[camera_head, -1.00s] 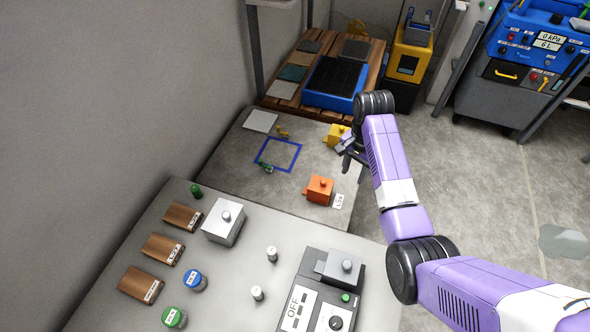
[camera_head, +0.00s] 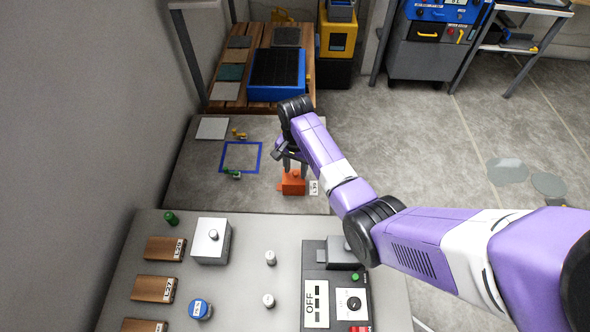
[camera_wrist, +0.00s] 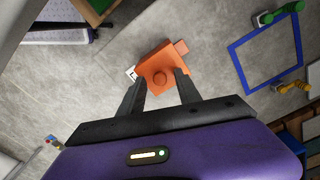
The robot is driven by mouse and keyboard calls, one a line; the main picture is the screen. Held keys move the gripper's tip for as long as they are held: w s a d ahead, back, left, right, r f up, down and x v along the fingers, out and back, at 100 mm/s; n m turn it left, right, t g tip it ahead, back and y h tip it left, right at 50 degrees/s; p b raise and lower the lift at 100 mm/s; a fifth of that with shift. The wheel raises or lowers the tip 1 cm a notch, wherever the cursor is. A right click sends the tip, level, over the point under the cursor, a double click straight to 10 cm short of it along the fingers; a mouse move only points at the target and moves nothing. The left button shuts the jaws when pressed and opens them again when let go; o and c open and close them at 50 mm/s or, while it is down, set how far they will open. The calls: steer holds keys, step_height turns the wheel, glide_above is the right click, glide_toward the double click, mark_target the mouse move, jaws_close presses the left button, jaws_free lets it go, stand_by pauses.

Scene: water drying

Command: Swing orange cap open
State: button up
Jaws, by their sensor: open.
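The orange cap (camera_head: 292,184) is a small boxy piece with a round knob on top and a side tab. It sits on the grey lower surface beyond the near table, beside a white label (camera_head: 314,187). In the wrist view the orange cap (camera_wrist: 160,76) lies between and just ahead of the fingertips, its knob facing me. My gripper (camera_head: 293,165) is open above the cap, fingers pointing down. In the wrist view the gripper fingers (camera_wrist: 160,88) stand on either side of the knob. I cannot tell whether they touch it.
A blue square outline (camera_head: 241,157) and a small green piece (camera_head: 232,173) lie left of the cap. The near grey table (camera_head: 150,222) holds a silver box (camera_head: 211,241), wooden blocks and a control panel (camera_head: 316,262). A blue tray (camera_head: 276,95) stands behind.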

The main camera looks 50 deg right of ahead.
steer(key=shift+f, duration=0.4)
jaws_close()
stand_by(1.2)
